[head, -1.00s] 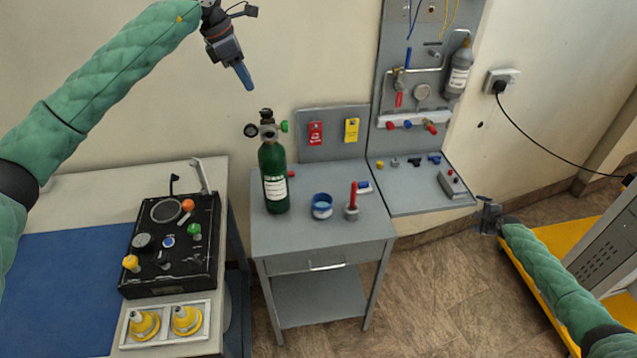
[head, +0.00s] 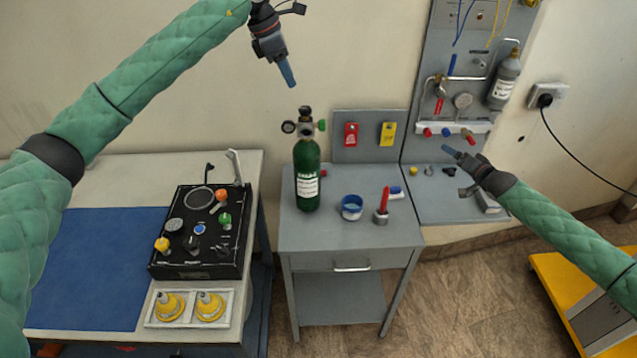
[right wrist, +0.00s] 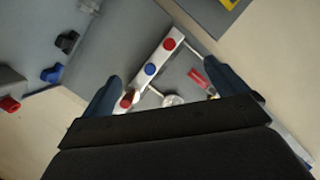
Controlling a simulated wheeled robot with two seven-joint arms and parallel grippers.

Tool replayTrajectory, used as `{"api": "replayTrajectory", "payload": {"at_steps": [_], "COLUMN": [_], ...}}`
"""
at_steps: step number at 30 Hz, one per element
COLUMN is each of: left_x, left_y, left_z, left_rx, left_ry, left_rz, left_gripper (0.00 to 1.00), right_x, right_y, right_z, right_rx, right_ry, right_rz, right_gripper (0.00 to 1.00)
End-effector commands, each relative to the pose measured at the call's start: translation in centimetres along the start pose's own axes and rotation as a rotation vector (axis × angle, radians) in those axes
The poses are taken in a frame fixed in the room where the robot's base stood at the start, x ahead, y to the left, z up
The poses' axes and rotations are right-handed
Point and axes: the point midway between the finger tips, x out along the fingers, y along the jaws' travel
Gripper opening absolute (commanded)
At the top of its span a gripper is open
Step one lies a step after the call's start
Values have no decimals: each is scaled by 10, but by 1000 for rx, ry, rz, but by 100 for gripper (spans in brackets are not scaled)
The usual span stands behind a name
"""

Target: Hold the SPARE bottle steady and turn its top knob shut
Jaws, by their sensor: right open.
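A dark green bottle (head: 307,178) with a white label stands upright on the small grey cabinet; the label is too small to read. Its metal valve head carries a dark top knob (head: 305,113), a round gauge on the left and a green knob (head: 322,125) on the right. My left gripper (head: 289,77) hangs above the bottle, apart from it, with blue fingers pointing down; I cannot tell whether they are parted. My right gripper (head: 449,152) is open and empty, right of the bottle in front of the wall panel. Its parted fingers show in the right wrist view (right wrist: 165,95).
The grey cabinet (head: 350,240) also holds a blue-rimmed cup (head: 351,207) and a red stick in a grey holder (head: 381,214), right of the bottle. A grey bottle (head: 503,82) hangs on the wall panel. A black control box (head: 200,262) stands on the left bench.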

Motion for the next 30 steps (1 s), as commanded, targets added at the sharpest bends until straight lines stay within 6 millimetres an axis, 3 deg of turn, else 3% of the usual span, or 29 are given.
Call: {"api": "replayTrajectory", "payload": {"at_steps": [1, 6, 14, 21, 30], "left_x": [0, 0, 0, 0, 0], "left_y": [0, 0, 0, 0, 0], "left_z": [0, 0, 0, 0, 0], "left_rx": [0, 0, 0, 0, 0], "left_ry": [0, 0, 0, 0, 0], "left_rz": [0, 0, 0, 0, 0], "left_gripper": [36, 36, 36, 36, 36], "right_x": [-1, -10, -38, -57, -29], "right_y": [-23, -93, -189, -270, -315], "right_z": [10, 51, 126, 206, 246], "right_rx": [-70, -312, -635, -853, -868], "right_ry": [-14, -54, -85, -50, 40], "right_rz": [-37, -163, -366, -503, -428], "right_gripper": [97, 97, 97, 97, 97]}}
